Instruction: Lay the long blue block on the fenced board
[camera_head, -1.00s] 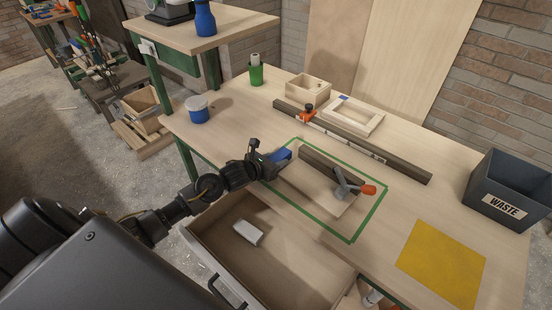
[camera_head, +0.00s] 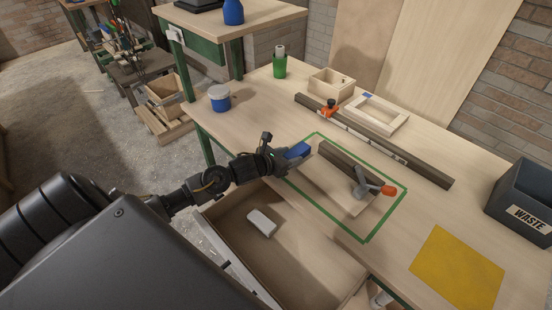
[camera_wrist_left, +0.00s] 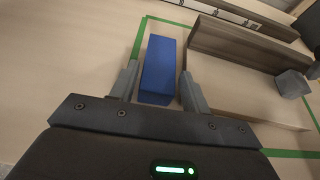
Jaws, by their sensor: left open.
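In the left wrist view the block (camera_wrist_left: 158,70) sits between the two open fingers, with a gap visible on each side. My left gripper (camera_head: 284,160) is open around the block. My right gripper does not show.
Green tape (camera_head: 388,222) outlines the area around the board. An open drawer (camera_head: 300,262) with a white block (camera_head: 262,222) lies in front. A long dark rail (camera_head: 420,170), a wooden box (camera_head: 332,84), a yellow sheet (camera_head: 455,270) and a waste bin (camera_head: 525,205) stand around.

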